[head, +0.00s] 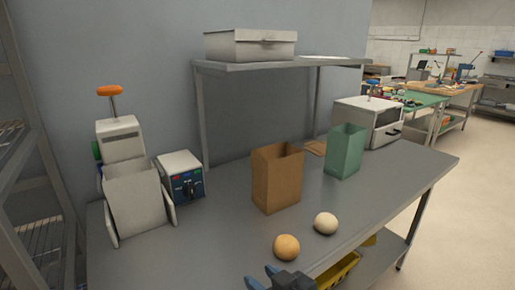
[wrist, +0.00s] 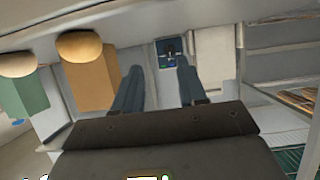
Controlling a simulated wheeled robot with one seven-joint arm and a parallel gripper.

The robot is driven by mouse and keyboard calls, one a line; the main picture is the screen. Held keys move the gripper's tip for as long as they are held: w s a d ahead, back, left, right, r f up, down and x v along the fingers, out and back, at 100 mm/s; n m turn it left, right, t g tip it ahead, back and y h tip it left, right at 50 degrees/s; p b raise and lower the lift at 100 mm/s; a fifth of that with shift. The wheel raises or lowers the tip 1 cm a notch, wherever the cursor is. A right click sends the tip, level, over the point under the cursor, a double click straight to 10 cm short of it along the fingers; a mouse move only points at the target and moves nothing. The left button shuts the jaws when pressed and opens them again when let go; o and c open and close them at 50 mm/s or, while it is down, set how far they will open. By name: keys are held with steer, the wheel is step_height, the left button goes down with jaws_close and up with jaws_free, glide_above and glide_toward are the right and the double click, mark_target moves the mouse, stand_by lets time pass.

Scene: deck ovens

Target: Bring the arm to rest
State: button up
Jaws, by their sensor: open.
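My gripper (head: 280,277) shows at the bottom edge of the head view, by the front edge of the grey metal table (head: 225,228). Only its dark fingers are in that view; most of my arm is out of frame. In the wrist view my gripper (wrist: 158,72) has its two fingers apart with nothing between them. An orange-tan round bun (head: 287,247) lies on the table just beyond the gripper, and a paler one (head: 326,223) lies to its right. Both also show at the left of the wrist view.
A brown open bag (head: 277,182) and a green one (head: 345,153) stand upright on the table. A control box (head: 182,177) and a white machine (head: 135,200) stand left. A raised shelf holds a metal box (head: 250,45). A yellow crate (head: 340,271) sits below.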

steer(key=s+d+f+m+t+h, duration=0.1)
steer(key=s+d+f+m+h, duration=0.15)
steer(key=s+d, duration=0.65)
steer(key=s+d+f+m+t+h, duration=0.15)
steer(key=s+d+f, duration=0.35)
steer(key=s, duration=0.5)
steer(key=s+d+r+m+h, duration=0.1)
steer(key=s+d+r, duration=0.1)
steer(key=s+r, duration=0.2)
steer(key=s+d+r+h, duration=0.1)
steer(key=s+r, duration=0.3)
steer(key=s, duration=0.6)
steer(key=s+d+r+m+t+h, duration=0.1)
steer(key=s+d+r, duration=0.2)
steer(key=s, duration=0.4)
steer(key=shift+r+m, duration=0.3)
steer(key=shift+r, duration=0.35)
